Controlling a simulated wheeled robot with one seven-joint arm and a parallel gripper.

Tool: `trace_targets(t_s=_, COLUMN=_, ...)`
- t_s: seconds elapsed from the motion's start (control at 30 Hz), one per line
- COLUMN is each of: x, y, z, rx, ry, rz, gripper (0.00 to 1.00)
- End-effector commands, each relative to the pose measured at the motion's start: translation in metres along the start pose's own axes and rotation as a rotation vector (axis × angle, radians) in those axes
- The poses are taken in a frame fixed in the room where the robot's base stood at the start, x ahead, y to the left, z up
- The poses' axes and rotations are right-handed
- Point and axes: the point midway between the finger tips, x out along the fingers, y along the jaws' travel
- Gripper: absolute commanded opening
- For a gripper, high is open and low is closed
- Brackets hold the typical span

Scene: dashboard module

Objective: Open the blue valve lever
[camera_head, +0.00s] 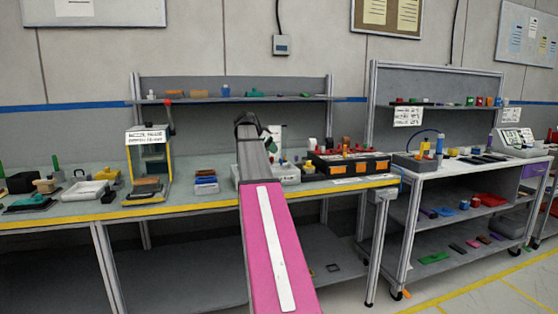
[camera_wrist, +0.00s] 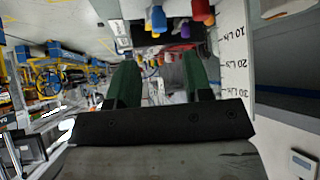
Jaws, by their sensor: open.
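My arm reaches away over the workbench, and its dark gripper (camera_head: 250,127) is at the back of the bench, in front of a white panel (camera_head: 277,133). In the wrist view my gripper (camera_wrist: 160,78) has its two green fingers apart, with no object clearly held between them. A blue part (camera_wrist: 158,18) with a yellow end shows at the top of that view, ahead of the fingers. I cannot tell for sure whether it is the blue valve lever. My arm hides part of the bench in the head view.
Red (camera_wrist: 201,10) and purple parts sit beside the blue one. A white panel marked in L/s (camera_wrist: 236,60) stands close right of the fingers. A black and orange case (camera_head: 348,164) lies right of my arm; a small stack (camera_head: 206,182) lies left.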

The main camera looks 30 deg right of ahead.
Motion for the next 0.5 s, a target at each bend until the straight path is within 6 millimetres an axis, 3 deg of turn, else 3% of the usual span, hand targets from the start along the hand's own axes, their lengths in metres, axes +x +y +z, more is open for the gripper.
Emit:
trace_targets(t_s=0.3, x=0.057, y=0.000, z=0.001, rx=-0.002, ry=-0.001, rz=0.002, gripper=0.46)
trace_targets(t_s=0.5, x=0.080, y=-0.001, z=0.001, rx=-0.003, ry=-0.001, rz=0.001, gripper=0.46)
